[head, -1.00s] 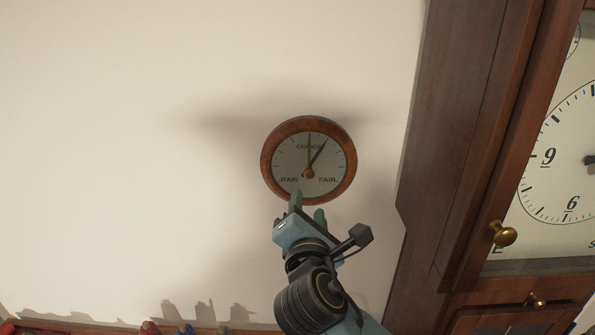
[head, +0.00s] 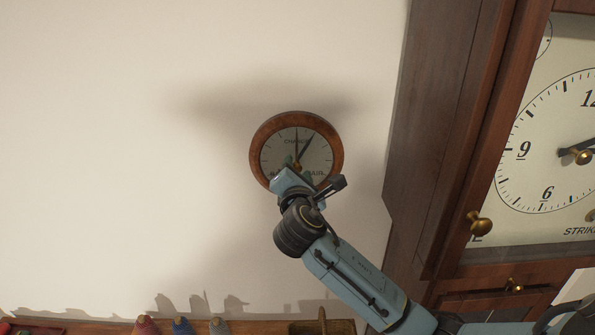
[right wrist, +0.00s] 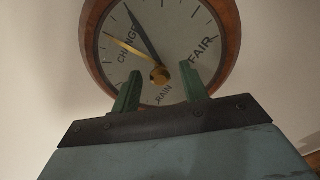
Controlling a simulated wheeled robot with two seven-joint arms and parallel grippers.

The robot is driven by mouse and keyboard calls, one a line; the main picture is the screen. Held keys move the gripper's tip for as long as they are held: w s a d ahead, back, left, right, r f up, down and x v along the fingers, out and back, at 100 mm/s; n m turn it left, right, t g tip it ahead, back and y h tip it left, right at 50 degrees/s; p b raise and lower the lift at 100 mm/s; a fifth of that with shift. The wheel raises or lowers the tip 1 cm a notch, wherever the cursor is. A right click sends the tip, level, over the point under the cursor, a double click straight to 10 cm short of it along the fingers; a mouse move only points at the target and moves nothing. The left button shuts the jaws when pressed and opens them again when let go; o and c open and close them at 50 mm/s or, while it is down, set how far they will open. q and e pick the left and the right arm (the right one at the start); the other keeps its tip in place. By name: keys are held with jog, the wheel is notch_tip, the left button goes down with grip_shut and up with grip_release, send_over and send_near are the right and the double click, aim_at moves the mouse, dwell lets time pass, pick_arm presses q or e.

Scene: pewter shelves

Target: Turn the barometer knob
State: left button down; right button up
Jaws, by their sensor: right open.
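The barometer (head: 258,140) hangs on the pale wall, a round dial in a reddish-brown wooden rim. Its dark hand and a thinner hand point to the upper part of the dial. In the right wrist view the barometer (right wrist: 228,25) shows large, with a brass knob (right wrist: 160,75) at its centre. My right gripper (right wrist: 158,88) is open, its two green fingers on either side of the knob's line of view. I cannot tell whether they touch it. In the head view my right gripper (head: 296,163) covers the lower part of the dial. My left gripper is not in view.
A tall dark wooden clock case (head: 430,130) stands close on the right, with a brass door knob (head: 479,224) sticking out. A wooden shelf (head: 255,327) runs along the bottom with several coloured pegs and a basket (head: 322,326). The wall left of the barometer is clear.

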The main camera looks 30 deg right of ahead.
jog(key=shift+c, duration=0.8)
grip_shut()
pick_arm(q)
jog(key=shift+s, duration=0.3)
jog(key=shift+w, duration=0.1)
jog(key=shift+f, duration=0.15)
pick_arm(e)
jog(key=shift+f+m, duration=0.1)
jog(key=shift+m, duration=2.7)
